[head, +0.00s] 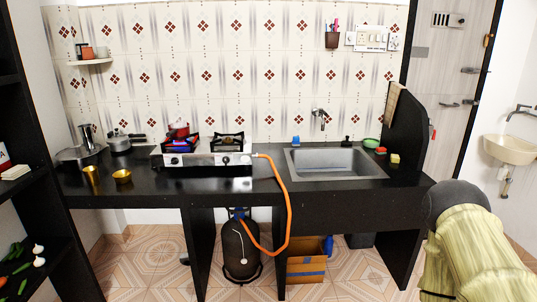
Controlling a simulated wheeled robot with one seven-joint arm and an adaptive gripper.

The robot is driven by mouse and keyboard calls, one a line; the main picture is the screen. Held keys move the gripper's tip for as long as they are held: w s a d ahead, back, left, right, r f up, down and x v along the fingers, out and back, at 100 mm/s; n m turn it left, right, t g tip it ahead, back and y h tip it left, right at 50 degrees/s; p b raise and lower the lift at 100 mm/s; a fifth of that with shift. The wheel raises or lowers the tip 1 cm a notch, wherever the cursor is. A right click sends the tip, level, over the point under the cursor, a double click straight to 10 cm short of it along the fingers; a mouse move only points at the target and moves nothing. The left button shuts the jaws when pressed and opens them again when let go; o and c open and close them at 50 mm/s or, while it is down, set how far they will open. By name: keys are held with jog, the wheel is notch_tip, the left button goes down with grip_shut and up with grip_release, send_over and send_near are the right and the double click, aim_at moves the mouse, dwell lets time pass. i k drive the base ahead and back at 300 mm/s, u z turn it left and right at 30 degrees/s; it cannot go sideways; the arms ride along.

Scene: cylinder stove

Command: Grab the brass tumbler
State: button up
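A shiny gold-coloured cup, the brass tumbler (92,174), stands upright on the left part of the black counter (150,186), close to its front edge. A wider gold-coloured bowl (122,177) sits just to its right, a little apart. My gripper is not in view. Only part of my arm shows at the lower right, far from the tumbler.
Behind the tumbler are a steel pot (119,142) and a moka-style pot (88,139). A two-burner stove (208,158) with a red pot (178,130) stands to the right, then a sink (335,163). A black shelf (30,190) rises at the left.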

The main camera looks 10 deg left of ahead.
aim_at(92, 173)
jog(key=u, duration=0.5)
jog(key=i, duration=1.45)
jog(key=u, duration=1.6)
jog(key=i, duration=1)
jog(key=u, duration=0.65)
